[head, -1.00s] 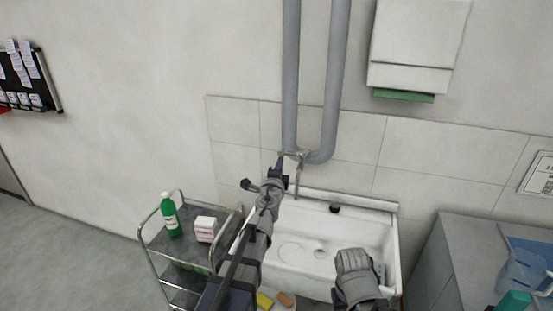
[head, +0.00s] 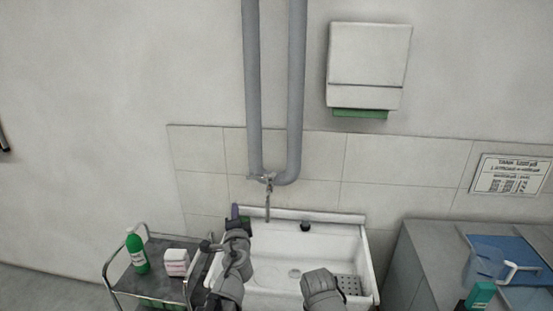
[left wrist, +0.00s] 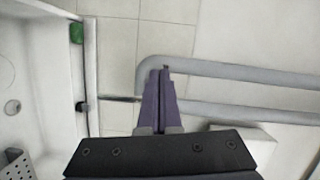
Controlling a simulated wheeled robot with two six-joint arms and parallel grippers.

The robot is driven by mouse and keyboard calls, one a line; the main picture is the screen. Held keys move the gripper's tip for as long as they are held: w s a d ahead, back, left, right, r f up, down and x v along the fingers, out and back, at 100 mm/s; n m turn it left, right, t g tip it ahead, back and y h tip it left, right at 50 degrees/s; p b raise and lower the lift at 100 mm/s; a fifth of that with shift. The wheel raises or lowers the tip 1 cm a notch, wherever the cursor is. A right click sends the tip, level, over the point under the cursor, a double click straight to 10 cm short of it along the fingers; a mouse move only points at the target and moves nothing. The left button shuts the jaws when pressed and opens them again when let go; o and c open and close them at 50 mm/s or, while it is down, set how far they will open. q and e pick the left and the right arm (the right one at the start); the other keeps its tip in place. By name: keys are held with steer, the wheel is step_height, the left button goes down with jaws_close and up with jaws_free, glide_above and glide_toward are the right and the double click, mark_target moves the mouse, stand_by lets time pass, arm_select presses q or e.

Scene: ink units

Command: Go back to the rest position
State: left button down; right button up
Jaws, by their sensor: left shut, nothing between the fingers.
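My left gripper (head: 235,211) is shut and empty, in front of the back left rim of the white sink (head: 340,217), to the lower left of the tap (head: 267,200). In the left wrist view its purple fingers (left wrist: 160,82) are together with nothing between them, and grey pipes show beyond them. A grey part of my right arm shows over the front of the sink in the head view. My right gripper is out of view.
A metal cart (head: 109,275) at the left carries a green bottle (head: 137,252) and a pink-and-white box (head: 176,262). A green item (left wrist: 76,33) is at the sink's back edge.

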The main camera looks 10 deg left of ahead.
arm_select(q)
steer(key=s+d+f+n+g, duration=0.4)
steer(key=s+f+n+g, duration=0.6)
steer(key=f, duration=0.5)
steer(key=s+d+f+g+h, duration=0.1)
steer(key=s+d+f+g, duration=0.1)
steer(key=s+d, duration=0.3)
steer(key=s+d+f+m+g+h, duration=0.1)
steer(key=s+d+g, duration=0.4)
steer(key=s, duration=0.5)
step_height(320, 180, down, 3)
steer(key=shift+r+h, duration=0.2)
steer(key=shift+h, duration=0.5)
